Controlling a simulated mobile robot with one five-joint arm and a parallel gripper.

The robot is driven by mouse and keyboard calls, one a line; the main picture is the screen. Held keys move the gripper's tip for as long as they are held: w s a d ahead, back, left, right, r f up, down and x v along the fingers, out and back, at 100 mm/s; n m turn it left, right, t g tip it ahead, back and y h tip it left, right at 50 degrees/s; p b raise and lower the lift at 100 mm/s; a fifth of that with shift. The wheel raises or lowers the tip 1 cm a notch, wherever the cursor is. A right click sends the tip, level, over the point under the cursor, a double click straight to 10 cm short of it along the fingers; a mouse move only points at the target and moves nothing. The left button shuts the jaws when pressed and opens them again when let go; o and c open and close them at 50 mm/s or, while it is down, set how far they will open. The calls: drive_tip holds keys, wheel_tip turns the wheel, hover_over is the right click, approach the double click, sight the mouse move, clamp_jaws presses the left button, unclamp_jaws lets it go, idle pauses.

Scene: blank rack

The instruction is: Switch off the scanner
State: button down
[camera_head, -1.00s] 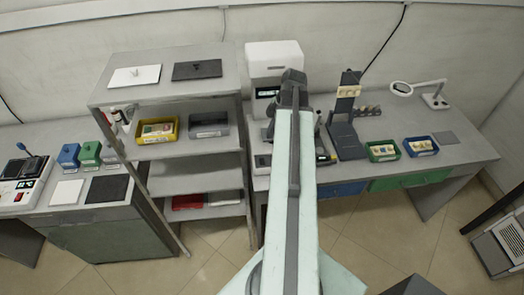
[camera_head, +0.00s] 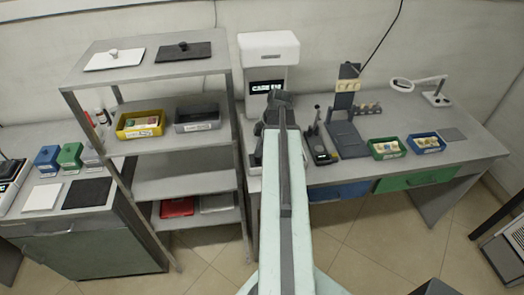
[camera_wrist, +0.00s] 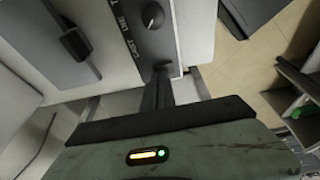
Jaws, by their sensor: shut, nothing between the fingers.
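A white machine (camera_head: 268,58) with a dark lit display (camera_head: 266,87) stands at the back left of the bench; it seems to be the scanner. My gripper (camera_head: 278,98) is in front of its lower part, and my arm hides much of its base.
A grey shelf rack (camera_head: 150,68) with bins stands left of the machine. To the right on the bench (camera_head: 470,155) are a dark stand (camera_head: 345,138), a green bin (camera_head: 388,148), a blue bin (camera_head: 425,143) and a magnifier lamp (camera_head: 436,98). Floor shows in front.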

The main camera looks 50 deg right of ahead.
drive_tip(key=shift+f, duration=0.5)
drive_tip(key=shift+w+d+f+b, duration=0.15)
drive_tip(key=shift+f+b, duration=0.3)
drive_tip(key=shift+b, duration=0.3)
drive_tip(key=shift+r, duration=0.1)
